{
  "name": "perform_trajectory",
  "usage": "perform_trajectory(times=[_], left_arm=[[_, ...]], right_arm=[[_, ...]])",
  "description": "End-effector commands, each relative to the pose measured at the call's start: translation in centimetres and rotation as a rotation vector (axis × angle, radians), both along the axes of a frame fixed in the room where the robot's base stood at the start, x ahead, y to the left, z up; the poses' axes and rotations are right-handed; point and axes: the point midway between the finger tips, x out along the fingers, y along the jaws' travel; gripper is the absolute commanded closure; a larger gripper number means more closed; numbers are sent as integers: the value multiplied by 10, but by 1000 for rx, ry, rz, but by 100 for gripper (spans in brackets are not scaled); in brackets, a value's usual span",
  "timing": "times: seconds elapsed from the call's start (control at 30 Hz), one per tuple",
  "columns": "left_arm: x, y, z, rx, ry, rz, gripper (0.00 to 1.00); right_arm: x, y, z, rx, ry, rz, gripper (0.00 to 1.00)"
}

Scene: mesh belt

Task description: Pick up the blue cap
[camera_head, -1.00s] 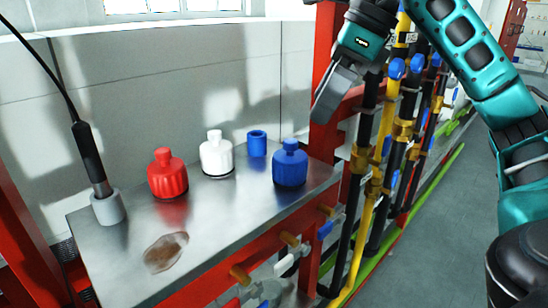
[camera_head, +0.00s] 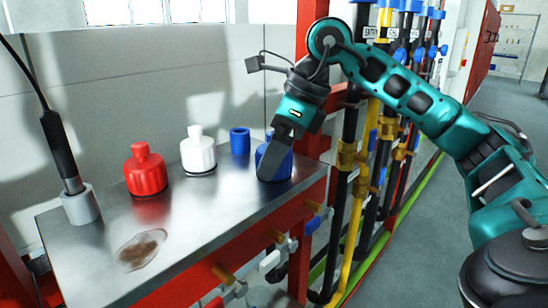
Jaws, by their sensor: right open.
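A blue bottle-shaped cap (camera_head: 285,166) stands upright on the metal bench, near its right end. A small blue cylinder (camera_head: 240,141) stands behind it to the left, and I cannot tell for sure which of the two is the blue cap. My right gripper (camera_head: 268,168) points down in front of the blue bottle-shaped piece and hides its left part and most of its top. The gripper is open. I cannot tell whether its fingers are around the piece or only in front of it. My left gripper is out of view.
A white piece (camera_head: 198,154) and a red piece (camera_head: 146,172) of similar shape stand to the left on the bench (camera_head: 190,225). A black tool (camera_head: 60,150) stands in a grey holder (camera_head: 80,206). A brown stain (camera_head: 141,250) lies in front. Pipes with valves (camera_head: 360,150) rise at right.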

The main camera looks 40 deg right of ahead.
Motion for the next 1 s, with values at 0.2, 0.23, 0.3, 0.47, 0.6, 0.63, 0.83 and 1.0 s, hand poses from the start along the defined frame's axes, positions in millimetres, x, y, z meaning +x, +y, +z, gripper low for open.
perform_trajectory(times=[0.2, 0.23, 0.3, 0.47, 0.6, 0.63, 0.83, 1.0], left_arm=[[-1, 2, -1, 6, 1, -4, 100], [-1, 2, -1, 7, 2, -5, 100], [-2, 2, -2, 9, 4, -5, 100], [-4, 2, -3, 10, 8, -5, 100], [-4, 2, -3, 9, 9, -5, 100], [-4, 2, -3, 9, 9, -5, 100], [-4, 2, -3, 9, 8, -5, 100], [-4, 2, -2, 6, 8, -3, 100]], right_arm=[[0, 0, 0, 0, -1, 0, 15], [0, 0, 0, 0, -1, 0, 18], [0, 0, 0, 0, -1, 0, 25], [0, 0, 0, 0, -1, 0, 40], [0, 0, 1, 0, -1, 0, 53], [0, 0, 1, 0, -1, 0, 56], [0, 0, 1, 1, -2, 0, 67], [0, 0, 2, 1, -2, 0, 67]])
